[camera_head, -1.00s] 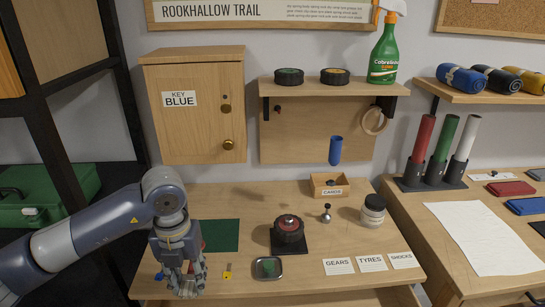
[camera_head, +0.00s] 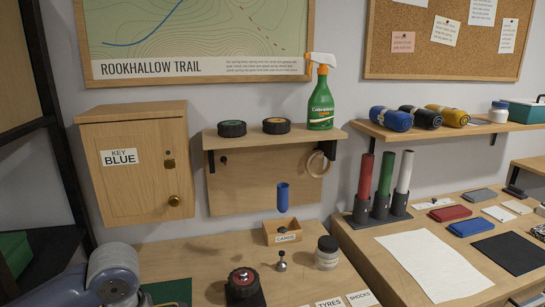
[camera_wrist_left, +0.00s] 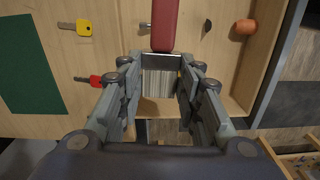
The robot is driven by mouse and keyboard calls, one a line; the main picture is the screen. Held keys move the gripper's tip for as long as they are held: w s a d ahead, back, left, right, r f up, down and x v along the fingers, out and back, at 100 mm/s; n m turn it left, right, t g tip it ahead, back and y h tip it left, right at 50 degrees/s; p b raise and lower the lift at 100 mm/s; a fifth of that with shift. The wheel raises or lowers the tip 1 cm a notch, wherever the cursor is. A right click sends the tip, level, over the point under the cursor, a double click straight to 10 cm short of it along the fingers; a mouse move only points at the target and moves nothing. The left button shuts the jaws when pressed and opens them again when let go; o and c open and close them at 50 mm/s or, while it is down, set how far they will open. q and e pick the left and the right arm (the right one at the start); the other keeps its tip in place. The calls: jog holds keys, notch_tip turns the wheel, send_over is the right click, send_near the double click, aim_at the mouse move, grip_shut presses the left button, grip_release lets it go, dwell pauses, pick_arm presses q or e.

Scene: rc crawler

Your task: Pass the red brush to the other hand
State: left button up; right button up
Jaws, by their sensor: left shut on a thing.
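The red brush shows in the left wrist view. Its red part (camera_wrist_left: 165,22) reaches to the top edge, and a pale bristle-like part (camera_wrist_left: 158,80) lies between my fingers. My left gripper (camera_wrist_left: 161,60) is shut on it, over the wooden worktop. How firmly the fingertips touch it is partly hidden. In the head view only part of my left arm shows at the lower left; its gripper is out of that picture. My right gripper is in neither view.
A yellow-headed key (camera_wrist_left: 83,28) and a red-headed key (camera_wrist_left: 95,80) lie beside a green mat (camera_wrist_left: 25,65). A black-and-red wheel (camera_head: 243,281), a cards box (camera_head: 282,231) and a jar (camera_head: 327,253) stand on the bench. A white sheet (camera_head: 433,262) covers part of the right bench.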

pick_arm(q)
jog(key=m, duration=0.3)
jog(key=shift+s+d+m, duration=0.35)
jog(key=shift+m, duration=0.05)
jog(key=m, duration=0.3)
jog(key=s+d+m, duration=0.1)
jog(key=m, duration=0.1)
jog(key=shift+r+m, duration=0.15)
jog(key=shift+m, duration=0.15)
jog(key=m, duration=0.3)
jog(key=s+d+m, duration=0.1)
jog(key=m, duration=0.3)
jog(key=s+m, duration=0.1)
jog(key=m, duration=0.2)
jog(key=shift+d+r+m, duration=0.2)
jog(key=shift+m, duration=0.1)
jog(key=shift+w+d, duration=0.1)
